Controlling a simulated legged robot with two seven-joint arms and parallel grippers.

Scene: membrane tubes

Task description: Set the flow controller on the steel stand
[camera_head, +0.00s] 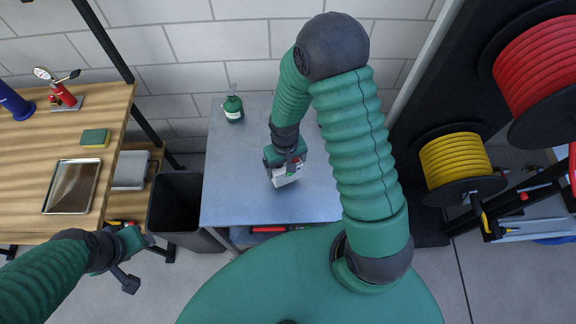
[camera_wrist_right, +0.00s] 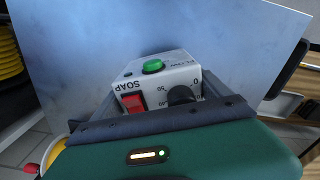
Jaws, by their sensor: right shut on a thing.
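The flow controller is a small pale grey box (camera_head: 288,178) with a green button, a red rocker switch and a black knob, seen best in the right wrist view (camera_wrist_right: 158,75). My right gripper (camera_head: 285,165) is shut on it, over the grey steel stand (camera_head: 235,185). The stand's flat top also fills the background of the right wrist view (camera_wrist_right: 215,40). I cannot tell whether the box touches the top.
A dark bin (camera_head: 176,205) is left of the stand. The wooden bench (camera_head: 30,150) holds a metal tray (camera_head: 72,187) and a sponge (camera_head: 95,138). Hose reels (camera_head: 455,160) are at right. The stand's left half is mostly clear.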

